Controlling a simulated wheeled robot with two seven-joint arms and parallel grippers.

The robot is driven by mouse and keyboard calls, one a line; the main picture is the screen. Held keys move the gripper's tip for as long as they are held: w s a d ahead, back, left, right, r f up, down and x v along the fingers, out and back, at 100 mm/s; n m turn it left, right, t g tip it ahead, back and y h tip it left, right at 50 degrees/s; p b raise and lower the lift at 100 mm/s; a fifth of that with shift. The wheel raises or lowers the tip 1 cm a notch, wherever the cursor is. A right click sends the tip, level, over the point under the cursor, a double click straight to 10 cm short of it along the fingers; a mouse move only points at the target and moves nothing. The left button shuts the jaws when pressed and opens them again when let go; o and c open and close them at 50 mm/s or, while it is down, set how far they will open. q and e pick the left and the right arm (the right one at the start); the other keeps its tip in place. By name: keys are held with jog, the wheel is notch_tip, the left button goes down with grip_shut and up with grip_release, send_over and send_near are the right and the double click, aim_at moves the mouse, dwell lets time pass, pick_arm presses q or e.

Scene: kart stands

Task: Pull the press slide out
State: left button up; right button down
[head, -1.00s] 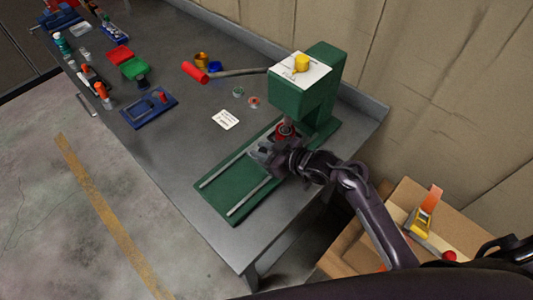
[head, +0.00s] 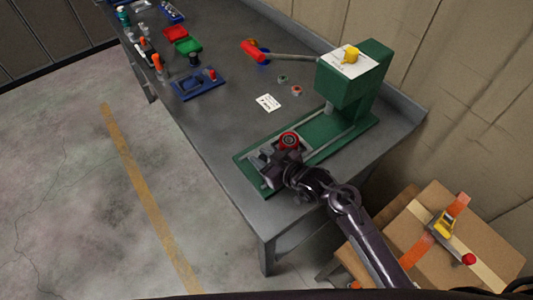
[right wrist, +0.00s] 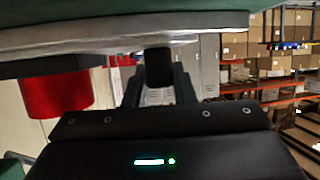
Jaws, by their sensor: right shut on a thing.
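The green press (head: 345,88) stands at the right end of the grey workbench, with its base and two pale rails running toward the near edge. The grey slide (head: 258,158) is on the rails near their outer end, clear of the press head. A red round part (head: 288,139) with a dark centre sits at the slide. My right gripper (head: 277,163) is shut at the slide's near side. In the right wrist view its fingers close around a dark block-like handle (right wrist: 158,68) under a grey plate (right wrist: 220,28). My left gripper is out of view.
A lever with a red grip (head: 254,50) sticks out left from the press. A white card (head: 267,102) and small rings (head: 296,91) lie beside the base. A blue tray (head: 198,84) stands farther left. Cardboard boxes (head: 470,240) stand at the right of the bench.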

jog(key=shift+s+a, duration=0.15)
jog(key=c, duration=1.2)
grip_release()
jog(key=shift+a, duration=0.1)
jog(key=shift+s+d+r, duration=0.1)
jog(key=shift+s+d, duration=0.3)
jog(key=shift+d, duration=0.1)
jog(key=b+v, duration=0.1)
jog(key=v, duration=0.5)
jog(key=shift+s+d+r+b, duration=0.15)
jog(key=shift+s+r+b, duration=0.1)
jog(key=shift+b, duration=0.05)
pick_arm(q)
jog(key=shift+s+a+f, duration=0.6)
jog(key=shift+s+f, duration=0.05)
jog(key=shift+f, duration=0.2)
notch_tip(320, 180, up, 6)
jog(key=p, duration=0.6)
pick_arm(e)
notch_tip(320, 180, up, 6)
